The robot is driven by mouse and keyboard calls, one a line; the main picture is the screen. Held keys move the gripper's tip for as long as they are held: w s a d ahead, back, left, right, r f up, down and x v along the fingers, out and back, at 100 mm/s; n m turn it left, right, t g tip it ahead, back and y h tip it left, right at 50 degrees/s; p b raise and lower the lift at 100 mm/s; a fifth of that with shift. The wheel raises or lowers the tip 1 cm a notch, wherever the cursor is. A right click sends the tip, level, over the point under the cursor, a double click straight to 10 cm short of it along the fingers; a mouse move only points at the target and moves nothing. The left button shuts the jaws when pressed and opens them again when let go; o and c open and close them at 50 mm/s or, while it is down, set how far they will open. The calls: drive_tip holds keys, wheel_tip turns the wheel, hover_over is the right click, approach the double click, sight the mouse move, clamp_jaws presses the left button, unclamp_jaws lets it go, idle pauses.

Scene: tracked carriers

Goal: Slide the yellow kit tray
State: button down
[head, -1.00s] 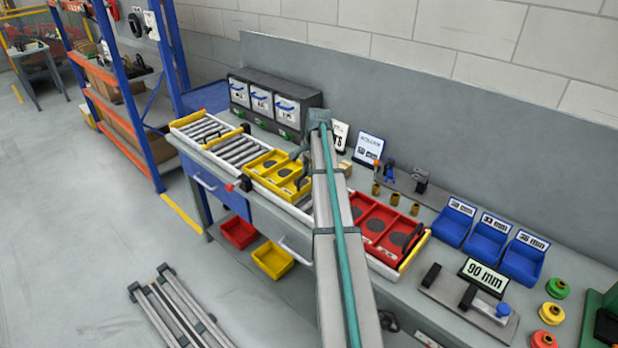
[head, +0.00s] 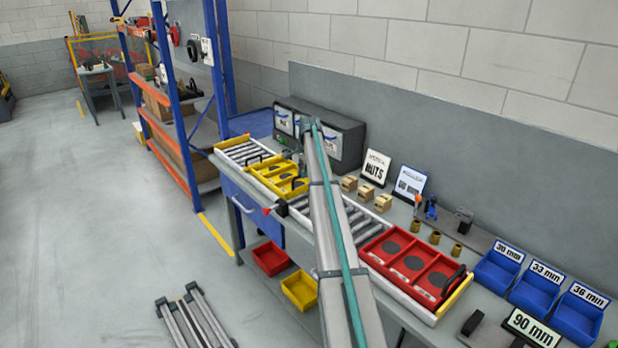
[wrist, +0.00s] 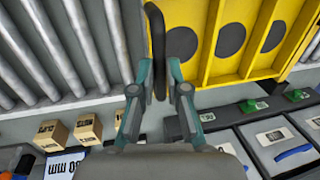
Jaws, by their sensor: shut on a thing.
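The yellow kit tray (head: 268,183) lies on the roller track, towards its far left part, in the head view. It has three compartments with dark round pads. In the wrist view the tray (wrist: 202,72) fills the upper right. My gripper (wrist: 160,70) is shut on the tray's black upright handle (wrist: 156,30) at one end. In the head view my arm hides most of the gripper and part of the track.
Bare rollers (head: 365,222) lie between the yellow tray and a red tray (head: 412,262). A red-tipped lever (head: 268,211) sits at the track's front edge. A dark cabinet (head: 345,140) stands behind the track. Small boxes (head: 366,193) and sign cards stand along the back.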

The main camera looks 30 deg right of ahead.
drive_tip(key=shift+w, duration=0.1)
drive_tip(key=c, duration=1.2)
unclamp_jaws()
drive_tip(key=shift+r, duration=0.1)
drive_tip(key=r, duration=0.3)
drive_tip(key=s+r, duration=0.1)
drive_tip(key=r, duration=0.3)
drive_tip(key=s+r, duration=0.1)
drive_tip(key=r, duration=0.3)
drive_tip(key=shift+s+d+r, duration=0.15)
drive_tip(key=shift+d+r, duration=0.05)
drive_tip(key=shift+r, duration=0.05)
